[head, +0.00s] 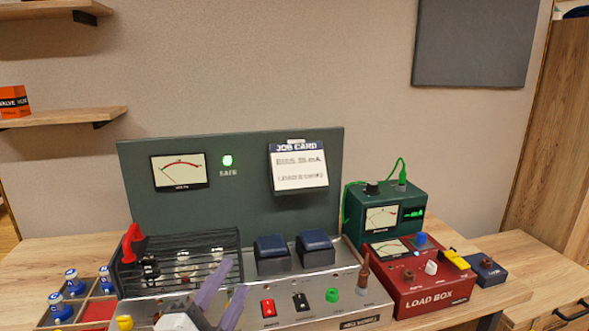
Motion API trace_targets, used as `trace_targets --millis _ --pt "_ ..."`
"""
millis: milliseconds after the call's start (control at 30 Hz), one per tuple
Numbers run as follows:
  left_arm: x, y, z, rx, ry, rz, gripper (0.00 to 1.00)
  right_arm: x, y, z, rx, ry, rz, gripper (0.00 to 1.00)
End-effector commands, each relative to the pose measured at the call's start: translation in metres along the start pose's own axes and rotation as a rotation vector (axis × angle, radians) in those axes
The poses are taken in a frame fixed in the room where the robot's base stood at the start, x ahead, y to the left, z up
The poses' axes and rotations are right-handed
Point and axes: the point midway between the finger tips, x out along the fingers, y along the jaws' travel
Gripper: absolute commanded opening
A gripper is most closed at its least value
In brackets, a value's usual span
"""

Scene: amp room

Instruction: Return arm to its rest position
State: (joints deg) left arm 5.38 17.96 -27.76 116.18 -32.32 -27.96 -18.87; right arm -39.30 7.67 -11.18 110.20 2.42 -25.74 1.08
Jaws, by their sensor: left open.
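My left gripper (235,277) shows at the bottom, left of centre, with two purple fingers pointing up and to the right. The fingers are apart and nothing shows between them. They are in front of the grey metal amplifier chassis (330,309) and hide part of its front; I cannot tell whether they touch it. The white part of my gripper is cut off by the lower edge. My right gripper is not in view.
A dark green panel (230,205) with a meter and job card (299,168) stands behind the chassis. A red load box (430,290) and green meter box (385,210) stand right. A compartment tray (100,310) with blue-topped bottles is left. The wooden bench (50,255) shows bare patches.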

Motion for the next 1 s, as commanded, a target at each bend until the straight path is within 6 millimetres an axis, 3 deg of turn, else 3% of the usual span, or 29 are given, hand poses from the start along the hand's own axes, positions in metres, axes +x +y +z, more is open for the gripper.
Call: trace_targets --millis 33,100,200,300,500,833,1000 --pt "-0.021 0.020 0.027 -0.134 -0.122 0.066 0.42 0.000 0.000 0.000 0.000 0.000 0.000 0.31" --pt "-0.052 0.047 0.062 -0.300 -0.287 0.154 0.42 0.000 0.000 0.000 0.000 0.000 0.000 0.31" --pt "-0.106 0.087 0.097 -0.503 -0.508 0.277 0.42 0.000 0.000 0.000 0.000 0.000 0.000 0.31" --pt "-0.158 0.118 0.115 -0.652 -0.684 0.378 0.42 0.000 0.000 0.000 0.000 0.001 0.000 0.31" --pt "-0.236 0.154 0.124 -0.825 -0.924 0.521 0.42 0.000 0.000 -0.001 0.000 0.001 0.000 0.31" --pt "-0.337 0.179 0.114 -0.990 -1.207 0.689 0.42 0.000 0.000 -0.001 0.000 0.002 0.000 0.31" --pt "-0.320 0.204 0.119 -1.013 -1.138 0.667 0.42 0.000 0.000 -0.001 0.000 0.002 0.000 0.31"
